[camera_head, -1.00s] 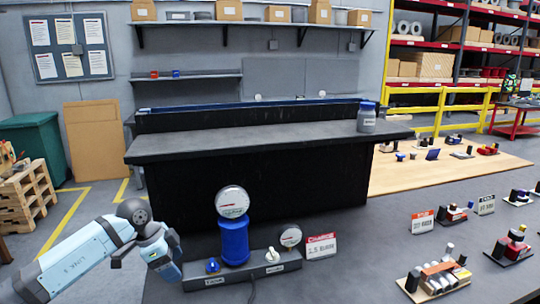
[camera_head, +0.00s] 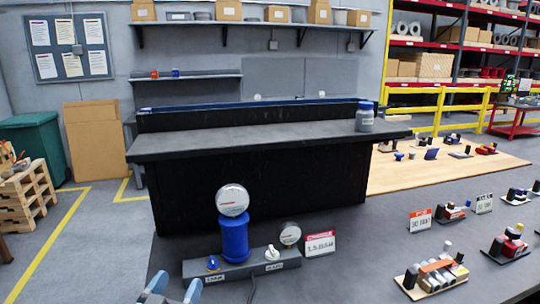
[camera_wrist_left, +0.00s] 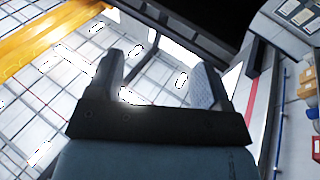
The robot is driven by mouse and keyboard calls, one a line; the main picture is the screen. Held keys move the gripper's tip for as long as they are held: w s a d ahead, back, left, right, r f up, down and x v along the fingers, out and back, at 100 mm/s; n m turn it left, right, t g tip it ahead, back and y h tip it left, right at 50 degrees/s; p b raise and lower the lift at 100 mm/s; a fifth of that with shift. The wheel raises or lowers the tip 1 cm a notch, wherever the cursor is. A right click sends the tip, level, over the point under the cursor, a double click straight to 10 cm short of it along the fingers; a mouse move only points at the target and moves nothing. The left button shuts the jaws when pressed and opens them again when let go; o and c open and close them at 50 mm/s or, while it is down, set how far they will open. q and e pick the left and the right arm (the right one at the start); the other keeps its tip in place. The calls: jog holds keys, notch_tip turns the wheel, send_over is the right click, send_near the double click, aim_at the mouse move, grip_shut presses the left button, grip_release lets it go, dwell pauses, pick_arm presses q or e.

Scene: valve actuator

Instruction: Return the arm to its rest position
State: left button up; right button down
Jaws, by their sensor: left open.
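My left gripper (camera_head: 175,289) shows only at the bottom edge of the head view, as two finger tips spread apart. In the left wrist view the left gripper (camera_wrist_left: 156,68) is open, with nothing between its fingers. The valve unit stands to the right of and beyond the gripper, apart from it. It has a blue cylinder (camera_head: 235,239) topped by a round gauge (camera_head: 232,200). Its grey base (camera_head: 240,268) carries a blue knob (camera_head: 213,263), a white knob (camera_head: 272,252) and a smaller gauge (camera_head: 290,233). My right gripper is not in view.
A red-and-white sign (camera_head: 320,243) stands right of the valve unit. Several small part sets, such as a tray of cylinders (camera_head: 436,274), stand on the grey table at right. A black workbench (camera_head: 260,180) stands behind.

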pick_arm(q)
jog(key=s+a+f+n+g+y, duration=0.3)
jog(key=s+a+f+g+y, duration=0.35)
jog(key=s+f, duration=0.45)
jog(key=s+f+m+g+h, duration=0.1)
jog(key=s+f+g, duration=0.15)
jog(key=s, duration=0.35)
jog(key=s+a+f+m+g, duration=0.1)
jog(key=s+f+g, duration=0.1)
jog(key=s+g, duration=0.3)
jog(key=s+f+m+g+h, duration=0.1)
jog(key=s+f+g, duration=0.1)
jog(key=s, duration=0.4)
jog(key=w+d+f+t+h+p, duration=0.3)
jog(key=w+d+f+t, duration=0.3)
jog(key=f, duration=0.3)
jog(key=shift+d+m+t+p, duration=0.25)
jog(key=shift+t+p, duration=0.35)
jog(key=shift+p, duration=0.3)
